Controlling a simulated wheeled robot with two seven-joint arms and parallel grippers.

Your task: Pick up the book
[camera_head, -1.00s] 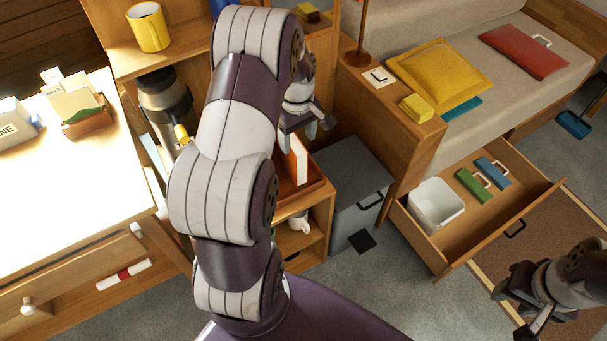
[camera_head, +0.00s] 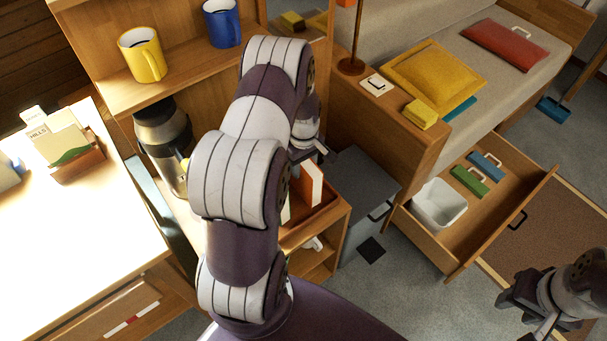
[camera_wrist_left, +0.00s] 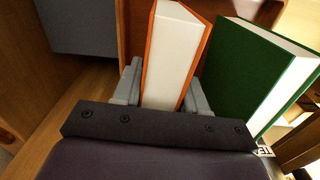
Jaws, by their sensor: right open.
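A book with orange covers and white page edges (camera_wrist_left: 172,55) stands upright in the left wrist view. It also shows in the head view (camera_head: 312,183), in a reddish-brown holder on a low wooden shelf unit. My left gripper (camera_wrist_left: 162,95) has one finger on each side of this book; whether both fingers press on it I cannot tell. In the head view my left gripper (camera_head: 313,152) is at the book's top, partly hidden by my arm. A thick green book (camera_wrist_left: 255,70) stands beside it on the right. My right gripper (camera_head: 520,312) is open and empty at the lower right.
A grey cabinet (camera_head: 362,175) stands right of the shelf unit. An open drawer (camera_head: 475,215) holds a white bin (camera_head: 438,203) and small green and blue items. Yellow (camera_head: 142,55) and blue (camera_head: 221,24) mugs stand on the upper shelf, above a dark flask (camera_head: 165,140).

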